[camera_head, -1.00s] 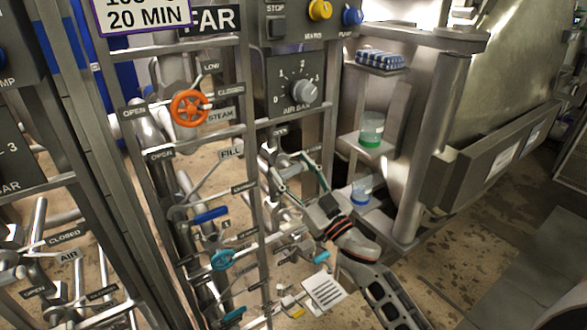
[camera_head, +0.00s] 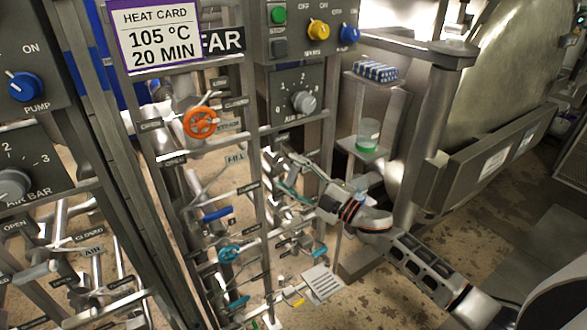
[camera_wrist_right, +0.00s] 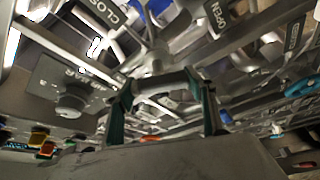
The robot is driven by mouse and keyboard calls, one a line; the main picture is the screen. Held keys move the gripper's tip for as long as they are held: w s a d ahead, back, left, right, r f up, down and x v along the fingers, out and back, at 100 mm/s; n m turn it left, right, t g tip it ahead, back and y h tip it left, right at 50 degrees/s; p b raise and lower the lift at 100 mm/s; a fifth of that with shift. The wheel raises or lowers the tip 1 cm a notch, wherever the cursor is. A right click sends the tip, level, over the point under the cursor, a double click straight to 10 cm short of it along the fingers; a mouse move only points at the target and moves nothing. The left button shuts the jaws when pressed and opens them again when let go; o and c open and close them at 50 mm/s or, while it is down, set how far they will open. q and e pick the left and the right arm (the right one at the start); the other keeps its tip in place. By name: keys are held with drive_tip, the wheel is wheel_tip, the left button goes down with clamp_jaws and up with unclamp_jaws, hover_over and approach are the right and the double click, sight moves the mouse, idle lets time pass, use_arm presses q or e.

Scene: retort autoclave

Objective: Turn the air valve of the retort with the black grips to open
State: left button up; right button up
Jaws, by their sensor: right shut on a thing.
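My right gripper (camera_head: 290,180) reaches in from the right to the pipe rack below the far retort's dial panel. Its two green-edged fingers (camera_wrist_right: 165,112) stand either side of a dark grey handle bar (camera_wrist_right: 165,82) and are shut on it. The handle's stem runs up between signs reading CLOSED (camera_wrist_right: 97,12) and OPEN (camera_wrist_right: 218,15). In the head view the gripper and pipes hide most of this handle, and its turn angle is hard to tell. My left gripper is not in view.
The FAR rack carries an orange handwheel (camera_head: 201,122), a blue lever (camera_head: 216,214) and a teal handwheel (camera_head: 229,253). A pressure dial (camera_head: 303,102) sits above my gripper. A shelf with a green-based jar (camera_head: 367,135) stands close to its right. Upright posts crowd the left.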

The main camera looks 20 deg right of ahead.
drive_tip(key=n+g+p, duration=0.1)
drive_tip(key=n+p, duration=0.2)
drive_tip(key=n, duration=0.1)
drive_tip(key=shift+r+g, duration=0.1)
drive_tip(key=shift+g, duration=0.2)
use_arm(q)
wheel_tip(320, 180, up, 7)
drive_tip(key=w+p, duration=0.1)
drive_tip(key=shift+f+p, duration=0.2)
drive_tip(key=shift+p, duration=0.15)
use_arm(e)
drive_tip(key=shift+n+h, duration=0.3)
drive_tip(key=shift+n, duration=0.4)
drive_tip(key=shift+f, duration=0.2)
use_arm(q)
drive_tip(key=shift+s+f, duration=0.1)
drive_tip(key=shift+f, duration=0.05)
use_arm(e)
drive_tip(key=o, duration=1.1)
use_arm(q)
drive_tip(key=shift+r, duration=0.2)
use_arm(e)
drive_tip(key=shift+s, duration=0.1)
